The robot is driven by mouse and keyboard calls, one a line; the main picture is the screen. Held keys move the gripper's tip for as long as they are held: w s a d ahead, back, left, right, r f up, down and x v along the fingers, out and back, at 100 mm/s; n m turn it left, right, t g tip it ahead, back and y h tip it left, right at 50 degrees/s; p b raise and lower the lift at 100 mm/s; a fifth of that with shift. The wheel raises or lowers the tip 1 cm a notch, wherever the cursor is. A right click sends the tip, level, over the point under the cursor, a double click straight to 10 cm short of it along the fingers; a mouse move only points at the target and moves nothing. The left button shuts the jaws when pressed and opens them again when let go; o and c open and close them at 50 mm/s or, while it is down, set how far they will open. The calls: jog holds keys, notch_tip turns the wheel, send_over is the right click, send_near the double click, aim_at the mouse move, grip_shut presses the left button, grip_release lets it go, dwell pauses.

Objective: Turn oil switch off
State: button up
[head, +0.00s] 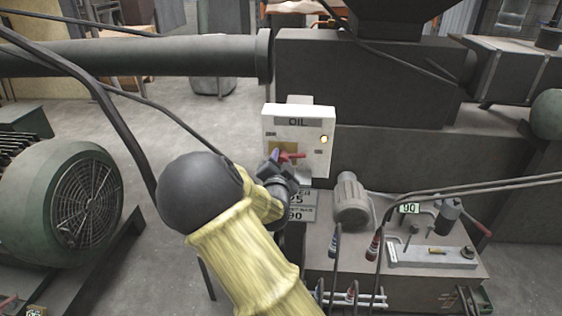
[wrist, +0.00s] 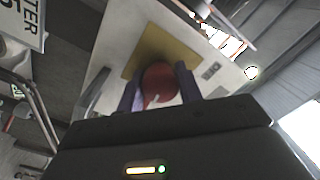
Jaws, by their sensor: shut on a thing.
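The oil switch box (head: 312,130) is white with an "OIL" label at its top and a lit amber lamp (head: 324,139) on its right side. Its red rotary handle (head: 292,156) sits on a yellow plate (head: 279,148) and points to the right. My gripper (head: 278,160) is at the handle, with the arm coming up from below. In the wrist view the two purple fingers (wrist: 160,88) stand on either side of the red handle and are shut on it. The box looks tilted there. Part of the handle is hidden behind the fingers and gripper body.
A green motor (head: 65,195) stands at the left. A small grey motor (head: 351,198) and a hydraulic unit with hoses (head: 432,250) stand below right of the box. A large dark machine (head: 365,80) fills the back. Black cables hang across the left.

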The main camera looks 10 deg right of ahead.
jog(key=n, duration=0.4)
jog(key=n+p, duration=0.1)
jog(key=n, duration=0.3)
jog(key=shift+n, duration=0.3)
jog(key=n+p, duration=0.1)
jog(key=n, duration=0.2)
jog(key=shift+n, duration=0.3)
jog(key=n+p, duration=0.1)
jog(key=n, duration=0.3)
jog(key=shift+p, duration=0.4)
jog(key=shift+n, duration=0.3)
jog(key=o, duration=1)
